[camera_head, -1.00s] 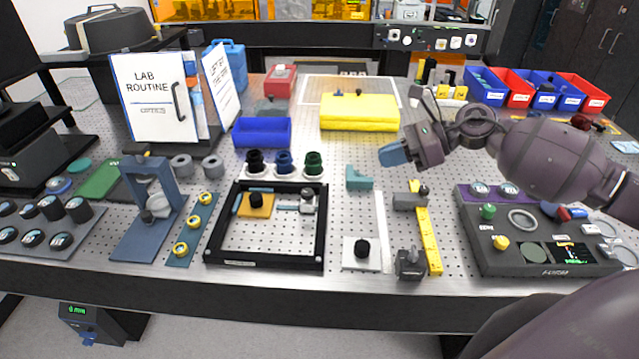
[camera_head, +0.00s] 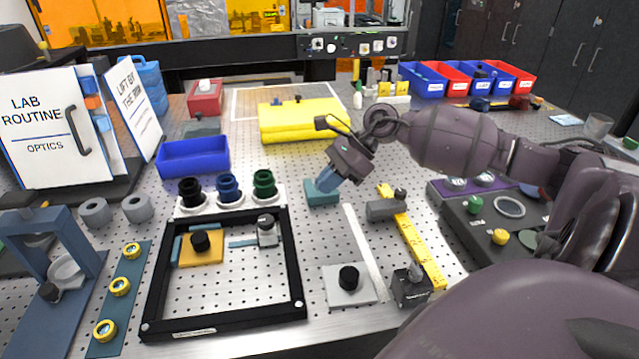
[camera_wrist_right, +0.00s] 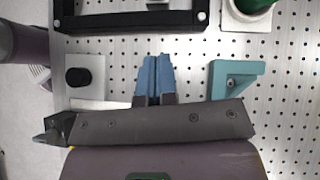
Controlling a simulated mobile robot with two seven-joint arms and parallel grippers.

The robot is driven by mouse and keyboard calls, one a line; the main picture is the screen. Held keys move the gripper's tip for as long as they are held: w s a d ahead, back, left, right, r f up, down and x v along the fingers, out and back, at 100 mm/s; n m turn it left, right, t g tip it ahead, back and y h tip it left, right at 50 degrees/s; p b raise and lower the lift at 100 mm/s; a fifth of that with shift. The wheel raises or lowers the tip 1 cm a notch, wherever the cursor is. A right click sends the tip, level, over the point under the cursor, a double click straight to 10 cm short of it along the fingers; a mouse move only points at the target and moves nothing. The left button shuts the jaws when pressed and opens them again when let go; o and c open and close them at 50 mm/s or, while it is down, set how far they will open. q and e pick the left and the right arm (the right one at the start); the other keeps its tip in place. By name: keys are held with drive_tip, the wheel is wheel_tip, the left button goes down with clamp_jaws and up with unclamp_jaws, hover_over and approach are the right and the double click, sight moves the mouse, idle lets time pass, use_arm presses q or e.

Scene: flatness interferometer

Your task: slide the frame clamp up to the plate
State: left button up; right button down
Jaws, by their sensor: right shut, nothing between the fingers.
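The black square frame (camera_head: 152,290) lies on the perforated bench. Inside it, a yellow plate with a black knob (camera_head: 206,251) sits at the upper left. A small grey-white clamp with a teal bar (camera_head: 267,231) sits at the frame's upper right, its bar pointing left toward the yellow plate, with a gap between. My right gripper (camera_head: 327,180) has blue fingers, shut and empty, above the bench to the right of the frame, near a teal L-shaped block. In the right wrist view the closed fingers (camera_wrist_right: 157,70) show between that block and a white plate. My left gripper is not in view.
The teal block (camera_head: 322,194) and a white plate with a black knob (camera_head: 336,294) are right of the frame. A yellow ruler (camera_head: 419,248) lies farther right. Three dark-capped knobs (camera_head: 228,188) stand behind the frame. A control box (camera_head: 480,222) is at the right.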

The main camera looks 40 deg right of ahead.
approach(273, 228)
drive_tip(key=f, duration=0.3)
drive_tip(key=shift+w+a, duration=0.15)
drive_tip(key=shift+a, duration=0.15)
drive_tip(key=shift+w+a, duration=0.25)
drive_tip(key=shift+a, duration=0.25)
drive_tip(key=shift+w+a, duration=0.2)
drive_tip(key=shift+a, duration=0.35)
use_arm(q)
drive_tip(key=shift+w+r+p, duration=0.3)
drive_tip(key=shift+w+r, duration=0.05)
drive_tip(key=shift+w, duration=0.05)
use_arm(e)
drive_tip(key=shift+w+a+f, duration=0.1)
drive_tip(key=shift+w+a, duration=0.15)
drive_tip(key=shift+a, duration=0.4)
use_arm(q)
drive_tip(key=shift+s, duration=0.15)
